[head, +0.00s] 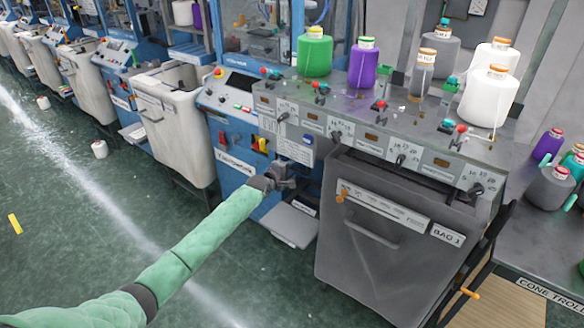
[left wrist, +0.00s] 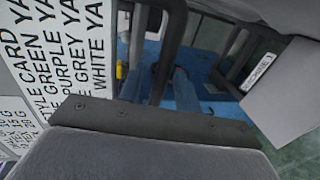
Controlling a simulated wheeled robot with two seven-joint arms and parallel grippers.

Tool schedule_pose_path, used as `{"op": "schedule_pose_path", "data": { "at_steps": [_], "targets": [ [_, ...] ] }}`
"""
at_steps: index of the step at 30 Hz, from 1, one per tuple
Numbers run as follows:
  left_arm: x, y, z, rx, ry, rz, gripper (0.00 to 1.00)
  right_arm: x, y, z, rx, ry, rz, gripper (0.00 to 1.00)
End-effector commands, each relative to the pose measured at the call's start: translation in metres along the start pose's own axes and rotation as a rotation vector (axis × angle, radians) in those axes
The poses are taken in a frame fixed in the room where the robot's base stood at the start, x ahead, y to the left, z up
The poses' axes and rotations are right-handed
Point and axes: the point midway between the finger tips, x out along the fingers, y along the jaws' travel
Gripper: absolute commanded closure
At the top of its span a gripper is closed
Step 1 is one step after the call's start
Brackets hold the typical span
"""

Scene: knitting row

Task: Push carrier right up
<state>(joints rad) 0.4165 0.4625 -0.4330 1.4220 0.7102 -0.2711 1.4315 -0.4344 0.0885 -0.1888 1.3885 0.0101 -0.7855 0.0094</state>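My left gripper (head: 284,181) is dark and sits in front of the blue machine between its control panel and the grey machine. In the left wrist view, dark bars rise beyond its dark plate (left wrist: 150,121), but I cannot tell whether the fingers are open; I see nothing held. The grey machine's front panel (head: 345,130) carries several small dark switches, one of them a switch (head: 401,159) near its middle. The gripper is left of and below this panel, apart from these switches. I cannot tell which part is the right carrier. My right gripper is not in view.
A grey bin (head: 378,262) marked BAG 1 hangs below the panel. Green (head: 314,55), purple (head: 362,65), grey and white cones stand on the machine top. A trolley (head: 525,290) with cones is at right. A style card (left wrist: 55,55) is close in the left wrist view.

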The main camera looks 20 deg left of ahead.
Motion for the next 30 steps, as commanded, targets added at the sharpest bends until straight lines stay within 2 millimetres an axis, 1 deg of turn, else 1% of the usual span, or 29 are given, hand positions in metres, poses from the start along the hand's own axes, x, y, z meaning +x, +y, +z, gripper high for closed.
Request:
{"op": "schedule_pose_path", "data": {
  "at_steps": [3,10,11,15,16,25,28,30],
  "targets": [
    [0.003,0.000,0.000,0.000,0.000,0.000,0.67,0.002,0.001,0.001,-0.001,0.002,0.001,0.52],
    [0.003,0.000,0.000,0.001,0.000,0.000,0.67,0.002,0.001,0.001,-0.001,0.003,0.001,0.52],
    [0.003,0.000,0.000,0.001,0.000,0.000,0.69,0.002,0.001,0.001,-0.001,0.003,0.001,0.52],
    [0.003,0.000,0.000,0.001,0.000,0.000,0.96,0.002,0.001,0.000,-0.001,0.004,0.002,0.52],
    [0.003,0.000,0.000,0.001,0.000,0.000,1.00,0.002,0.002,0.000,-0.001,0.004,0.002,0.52],
    [0.004,0.002,0.000,0.001,0.000,0.000,1.00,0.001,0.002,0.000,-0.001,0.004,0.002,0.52],
    [0.005,0.008,-0.001,0.000,0.000,0.000,1.00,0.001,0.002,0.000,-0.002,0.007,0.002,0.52],
    [0.006,0.016,-0.002,0.000,0.000,0.001,1.00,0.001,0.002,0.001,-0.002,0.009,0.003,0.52]
  ]
}}
